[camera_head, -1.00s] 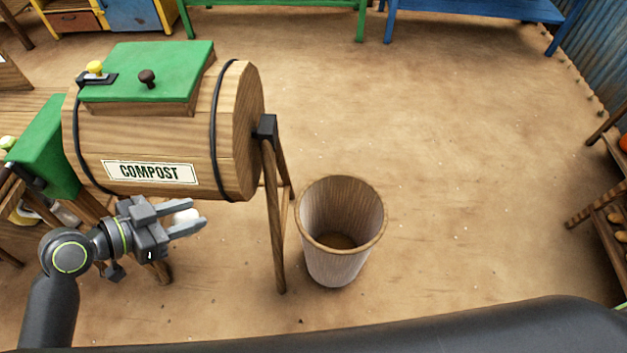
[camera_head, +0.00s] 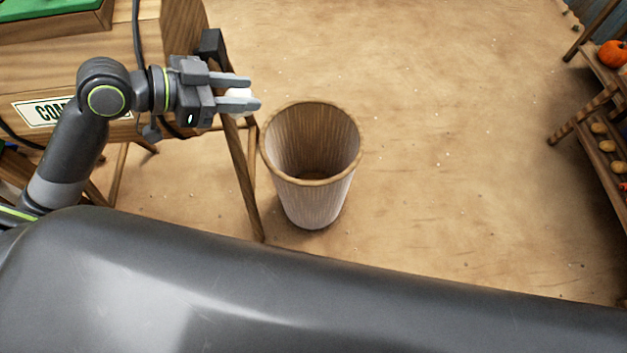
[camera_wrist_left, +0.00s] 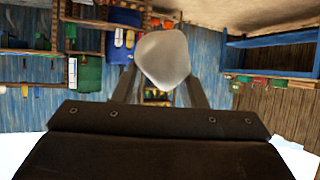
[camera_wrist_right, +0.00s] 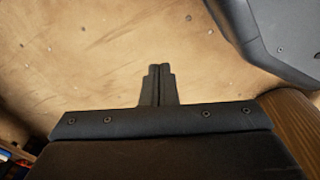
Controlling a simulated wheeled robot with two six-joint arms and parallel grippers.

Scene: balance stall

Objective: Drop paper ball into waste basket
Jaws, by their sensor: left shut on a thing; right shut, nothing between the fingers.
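The white paper ball (camera_head: 239,96) is between the fingers of my left gripper (camera_head: 246,93), which is shut on it. In the left wrist view the ball (camera_wrist_left: 163,58) shows large between the fingertips. The waste basket (camera_head: 318,205) stands upright on the floor, its round mouth open and its inside looking empty. In the head view the gripper is up and left of the basket's rim, with the ball just outside the rim's left edge. My right gripper (camera_wrist_right: 158,85) shows only in its wrist view, shut and empty over bare floor.
A stand leg (camera_head: 240,175) comes down close to the basket's left side. A produce rack (camera_head: 600,130) stands at the right edge. Floor right of the basket is clear.

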